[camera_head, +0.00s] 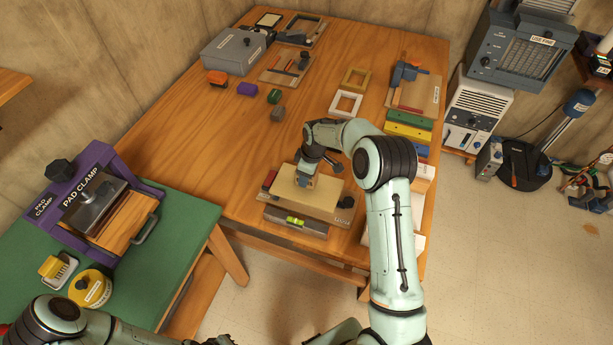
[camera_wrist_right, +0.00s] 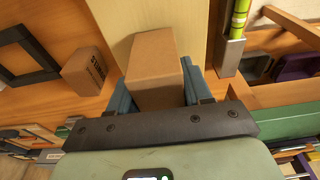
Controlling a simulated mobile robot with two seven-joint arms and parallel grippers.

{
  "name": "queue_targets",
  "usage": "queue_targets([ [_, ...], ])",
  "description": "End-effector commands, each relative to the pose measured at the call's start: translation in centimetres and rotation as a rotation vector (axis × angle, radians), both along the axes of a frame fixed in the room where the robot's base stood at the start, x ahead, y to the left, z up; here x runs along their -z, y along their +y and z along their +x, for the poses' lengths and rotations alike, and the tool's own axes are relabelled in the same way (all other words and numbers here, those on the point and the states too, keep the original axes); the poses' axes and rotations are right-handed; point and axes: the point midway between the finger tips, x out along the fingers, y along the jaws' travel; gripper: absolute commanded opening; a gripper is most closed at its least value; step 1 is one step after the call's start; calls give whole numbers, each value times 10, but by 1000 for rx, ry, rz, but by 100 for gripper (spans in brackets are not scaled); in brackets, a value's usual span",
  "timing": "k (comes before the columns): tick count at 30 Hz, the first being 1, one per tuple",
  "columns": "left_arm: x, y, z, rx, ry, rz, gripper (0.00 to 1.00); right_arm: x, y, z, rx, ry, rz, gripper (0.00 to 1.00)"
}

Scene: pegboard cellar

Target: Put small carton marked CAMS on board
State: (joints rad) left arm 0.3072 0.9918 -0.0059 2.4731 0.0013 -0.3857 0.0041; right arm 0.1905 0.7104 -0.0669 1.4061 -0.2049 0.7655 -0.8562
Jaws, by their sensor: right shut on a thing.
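My right gripper (camera_head: 306,172) is shut on a small plain brown carton (camera_wrist_right: 155,65), over the pale tan board (camera_head: 322,200) on the wooden table. The carton sits between the blue fingers in the right wrist view. No marking shows on its visible faces, and I cannot tell whether it touches the board. Another small brown box (camera_wrist_right: 84,71) with dark print, too small to read, is to the left in that view. Of my left arm only links show at the lower left; its gripper is out of view.
A spirit level (camera_head: 295,221) lies at the table's front edge by the board. A white frame (camera_head: 346,104), a yellow frame (camera_head: 356,78) and small coloured blocks lie farther back. A grey box (camera_head: 233,51) stands at the back left. A purple pad clamp (camera_head: 70,213) is on the green bench.

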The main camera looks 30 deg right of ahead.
Motion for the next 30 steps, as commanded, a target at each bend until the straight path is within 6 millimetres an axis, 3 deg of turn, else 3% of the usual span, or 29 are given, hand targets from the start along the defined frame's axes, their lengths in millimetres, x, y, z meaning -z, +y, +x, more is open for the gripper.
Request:
queue_targets([
  [3,0,0,1,0,-1,0,0,14,0,0,0,0,0,16],
  [14,1,0,-1,0,1,0,0,18,0,0,0,0,0,16],
  [15,1,0,-1,0,1,0,0,18,0,0,0,0,0,55],
  [17,1,0,-1,0,1,0,0,18,0,0,0,0,0,74],
  [26,0,0,0,0,0,0,0,16,0,0,0,-1,-1,74],
  [30,0,0,0,0,0,0,0,5,-1,0,1,-5,-1,74],
])
